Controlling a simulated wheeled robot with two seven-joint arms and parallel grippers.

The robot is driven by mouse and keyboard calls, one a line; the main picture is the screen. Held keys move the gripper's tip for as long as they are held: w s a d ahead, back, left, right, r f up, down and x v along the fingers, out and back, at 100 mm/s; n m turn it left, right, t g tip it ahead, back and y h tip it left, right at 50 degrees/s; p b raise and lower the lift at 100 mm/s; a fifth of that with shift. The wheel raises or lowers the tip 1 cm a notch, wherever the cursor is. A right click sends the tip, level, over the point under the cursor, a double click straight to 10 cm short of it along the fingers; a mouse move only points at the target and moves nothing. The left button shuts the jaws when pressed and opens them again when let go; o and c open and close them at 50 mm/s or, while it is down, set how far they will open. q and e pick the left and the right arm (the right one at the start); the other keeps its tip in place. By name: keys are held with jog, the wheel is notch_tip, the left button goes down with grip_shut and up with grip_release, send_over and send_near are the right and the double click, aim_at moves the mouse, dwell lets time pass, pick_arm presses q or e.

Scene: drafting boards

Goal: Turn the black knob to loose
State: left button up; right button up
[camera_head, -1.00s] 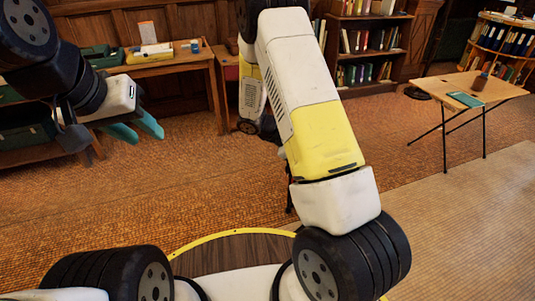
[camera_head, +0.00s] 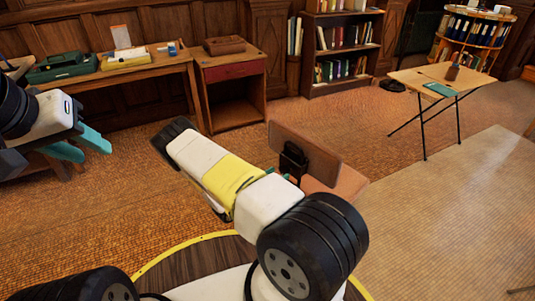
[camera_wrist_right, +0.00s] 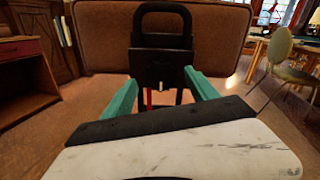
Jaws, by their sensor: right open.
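A black piece with a loop-shaped top and a small pale mark (camera_wrist_right: 160,58) stands against a brown board in the right wrist view. It also shows in the head view (camera_head: 292,160). I cannot tell whether it is the black knob itself; no loose marking is readable. My right gripper (camera_wrist_right: 160,78) is open, its teal fingers at either side of the black piece's lower part; contact is unclear. In the head view only a bit of teal shows beside the black piece. My left gripper (camera_head: 85,146) has two teal fingers apart, empty, at the far left.
The brown board (camera_head: 312,148) has a second tan panel (camera_head: 335,195) below it. A desk with a red drawer (camera_head: 232,72) and a long table (camera_head: 140,70) stand behind. A folding table (camera_head: 443,78) is at right. A chair (camera_wrist_right: 292,62) stands right in the wrist view.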

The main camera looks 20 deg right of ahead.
aim_at(282, 171)
jog(key=x, duration=0.5)
jog(key=c, duration=1.4)
jog(key=shift+o, duration=0.2)
